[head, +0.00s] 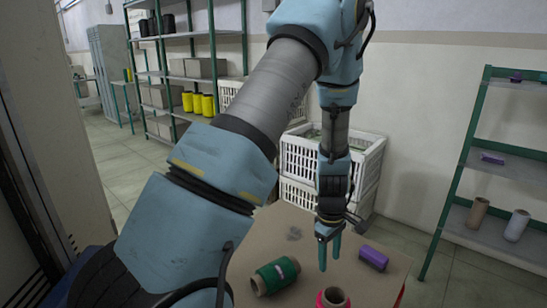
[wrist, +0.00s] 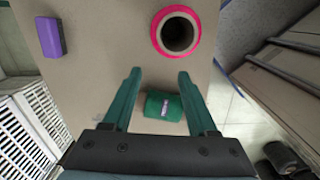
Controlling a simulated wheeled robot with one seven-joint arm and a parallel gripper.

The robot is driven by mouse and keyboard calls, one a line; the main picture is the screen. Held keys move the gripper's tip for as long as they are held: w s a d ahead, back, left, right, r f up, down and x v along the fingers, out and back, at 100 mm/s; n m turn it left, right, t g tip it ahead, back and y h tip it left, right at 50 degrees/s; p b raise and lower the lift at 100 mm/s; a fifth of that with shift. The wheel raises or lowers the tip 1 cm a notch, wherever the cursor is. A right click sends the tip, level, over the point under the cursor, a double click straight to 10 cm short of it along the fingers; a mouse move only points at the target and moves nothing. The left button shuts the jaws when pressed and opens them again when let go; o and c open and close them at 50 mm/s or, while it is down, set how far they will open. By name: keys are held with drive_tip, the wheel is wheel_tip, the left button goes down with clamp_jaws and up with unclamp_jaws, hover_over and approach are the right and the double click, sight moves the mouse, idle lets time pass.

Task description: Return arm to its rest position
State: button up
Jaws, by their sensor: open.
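My arm reaches across the middle of the head view, and my gripper (head: 328,250) points down above a brown table (head: 345,272). In the wrist view my gripper (wrist: 158,90) is open, with its two green fingers apart and nothing held between them. A green bobbin (head: 275,275) lies on its side on the table; in the wrist view the green bobbin (wrist: 163,107) shows between and beyond the fingers. A pink-rimmed bobbin (head: 333,298) stands upright at the near edge of the head view.
White crates (head: 300,155) are stacked behind the table. A green-framed shelf (head: 480,225) with brown and white cones and purple blocks stands at the right. Another shelf (head: 185,80) holds boxes and yellow spools at the back left. Floor (head: 445,285) shows between the table and right shelf.

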drive_tip(key=s+a+r+m+t, duration=0.1)
drive_tip(key=a+r+m, duration=0.3)
drive_tip(key=a+r, duration=0.5)
drive_tip(key=s+a+r+m+t, duration=0.1)
drive_tip(key=s+a+r+m, duration=0.1)
drive_tip(key=a+r+m, duration=0.3)
drive_tip(key=a+r, duration=0.4)
drive_tip(key=a, duration=0.6)
drive_tip(key=shift+s+r+y, duration=0.2)
drive_tip(key=shift+s+y, duration=0.1)
drive_tip(key=shift+s, duration=0.05)
